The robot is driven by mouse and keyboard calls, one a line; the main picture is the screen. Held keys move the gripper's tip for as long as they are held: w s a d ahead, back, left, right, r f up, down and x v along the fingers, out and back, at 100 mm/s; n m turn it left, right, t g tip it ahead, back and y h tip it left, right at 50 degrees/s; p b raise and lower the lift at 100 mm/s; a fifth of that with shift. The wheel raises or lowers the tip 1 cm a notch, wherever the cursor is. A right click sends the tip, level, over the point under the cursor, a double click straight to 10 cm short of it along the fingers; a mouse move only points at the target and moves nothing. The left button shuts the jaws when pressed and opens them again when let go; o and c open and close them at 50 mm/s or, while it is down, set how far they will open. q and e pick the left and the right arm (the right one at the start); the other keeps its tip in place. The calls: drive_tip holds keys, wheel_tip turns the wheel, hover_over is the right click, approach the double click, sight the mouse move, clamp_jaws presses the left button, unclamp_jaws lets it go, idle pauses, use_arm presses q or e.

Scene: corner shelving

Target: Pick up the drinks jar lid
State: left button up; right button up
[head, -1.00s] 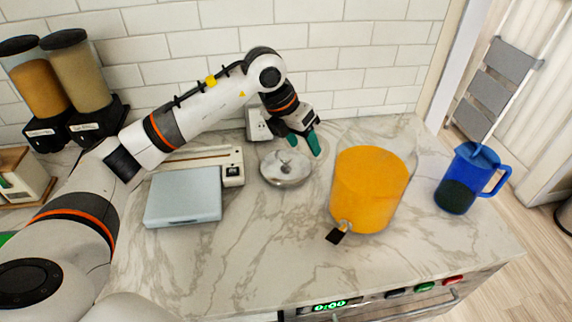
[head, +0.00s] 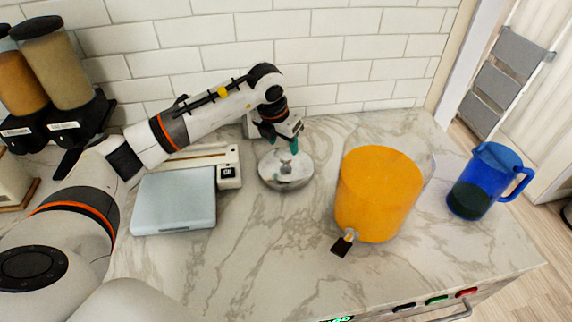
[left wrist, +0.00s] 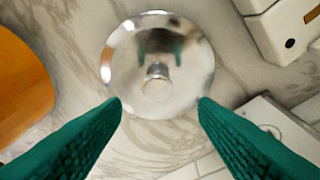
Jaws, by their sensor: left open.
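The drinks jar lid (head: 286,172) is a round, shiny metal disc with a small knob at its centre. It lies on the marble counter behind and left of the orange drinks jar (head: 377,195), which has a tap at its front. My left gripper (head: 283,146) is above the back part of the lid, with green fingers pointing down. In the left wrist view the lid (left wrist: 158,60) lies ahead of the two open fingertips (left wrist: 160,108), with its knob between and beyond them. Nothing is between the fingers. My right gripper is not in view.
A pale blue-grey box-like device (head: 174,199) and a white-and-wood appliance (head: 229,172) stand left of the lid. A blue pitcher (head: 484,181) stands at the right. Dispensers (head: 60,75) stand at the back left. The front middle counter is clear.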

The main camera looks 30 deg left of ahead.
sight(286, 156)
use_arm(q)
drive_tip(key=p+x, duration=0.1)
drive_tip(key=x, duration=0.2)
drive_tip(key=shift+s+d+f+p, duration=0.15)
drive_tip(key=shift+s+f+p, duration=0.15)
drive_tip(key=shift+f+p, duration=0.05)
drive_tip(key=shift+w+f, duration=0.2)
drive_tip(key=shift+f, duration=0.45)
drive_tip(key=c, duration=1.1)
clamp_jaws()
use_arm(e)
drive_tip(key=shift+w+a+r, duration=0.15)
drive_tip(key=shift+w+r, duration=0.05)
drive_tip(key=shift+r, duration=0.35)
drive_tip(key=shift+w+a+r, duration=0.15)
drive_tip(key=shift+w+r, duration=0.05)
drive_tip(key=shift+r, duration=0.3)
